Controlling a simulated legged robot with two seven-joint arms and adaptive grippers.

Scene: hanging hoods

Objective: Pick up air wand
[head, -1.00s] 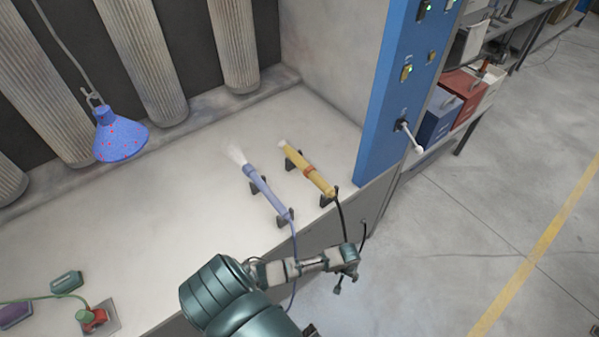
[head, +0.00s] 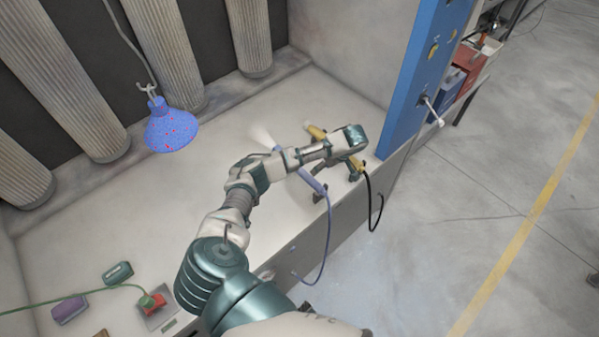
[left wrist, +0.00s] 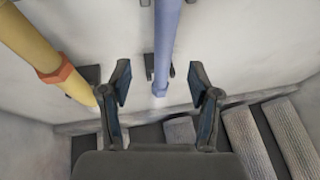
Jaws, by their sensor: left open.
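Two wands rest in dark holders on the pale worktop. The blue wand (head: 313,182) has a white tip and a hose at its near end. The yellow wand (head: 316,132), partly hidden by my arm, has an orange band in the left wrist view (left wrist: 57,75). I cannot tell which is the air wand. My left gripper (head: 352,148) is above the wands, open and empty. In the left wrist view, the blue wand (left wrist: 166,35) lies between the open fingers (left wrist: 160,78) in the picture, apart from them, with the yellow wand at left. My right gripper is not in view.
A blue speckled hood (head: 172,130) hangs at the back left. A blue panel (head: 412,85) with a lever stands right of the wands. A red fitting (head: 152,303) on a green hose lies at lower left. The left middle worktop is clear.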

